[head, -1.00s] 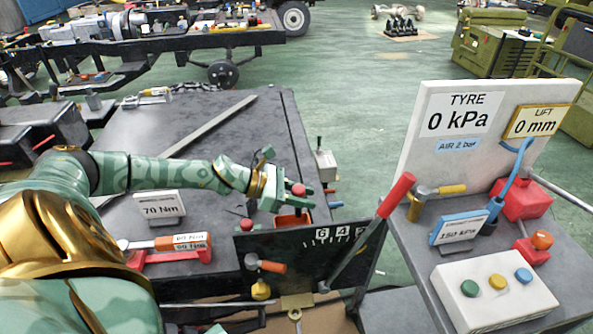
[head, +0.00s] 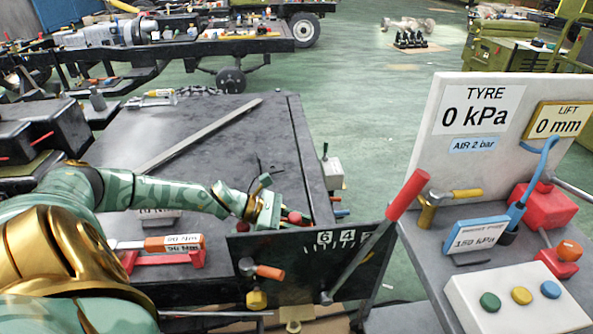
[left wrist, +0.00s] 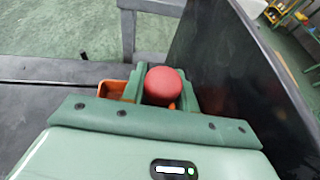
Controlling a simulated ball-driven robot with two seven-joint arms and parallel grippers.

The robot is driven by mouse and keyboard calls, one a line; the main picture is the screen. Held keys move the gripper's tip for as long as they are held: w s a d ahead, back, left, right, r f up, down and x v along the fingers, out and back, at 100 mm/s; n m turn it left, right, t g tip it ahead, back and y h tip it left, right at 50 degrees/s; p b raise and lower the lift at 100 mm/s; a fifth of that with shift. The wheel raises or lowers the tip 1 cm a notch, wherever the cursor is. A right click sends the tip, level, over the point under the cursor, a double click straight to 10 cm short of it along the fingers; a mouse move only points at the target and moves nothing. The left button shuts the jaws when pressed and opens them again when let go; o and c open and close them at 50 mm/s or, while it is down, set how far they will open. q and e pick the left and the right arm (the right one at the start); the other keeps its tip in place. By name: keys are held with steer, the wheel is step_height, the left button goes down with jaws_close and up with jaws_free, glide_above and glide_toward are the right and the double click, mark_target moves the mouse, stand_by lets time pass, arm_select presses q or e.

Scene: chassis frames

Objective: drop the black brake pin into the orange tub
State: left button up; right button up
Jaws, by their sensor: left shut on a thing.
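My left gripper (head: 283,214) is shut on a red-knobbed pin (left wrist: 164,86), low over the dark table beside the upright black panel. Only the round red knob shows clearly, and it also shows in the head view (head: 294,217). The pin's body is hidden between the fingers, so I cannot see whether it is black. The orange tub (left wrist: 113,89) is right at the fingers in the left wrist view, its rim partly covered by them. I cannot tell whether the pin is inside the tub. In the head view the panel and gripper hide most of the tub. My right gripper is not in view.
The black panel (head: 290,270) stands close at the gripper's near side. A second red knob (head: 243,226) is at its top edge. A torque wrench (head: 175,242) lies on a red holder to the left. The table (head: 205,150) beyond is mostly clear, with a long bar across it.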

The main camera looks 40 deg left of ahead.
arm_select(q)
steer(key=o, duration=1.1)
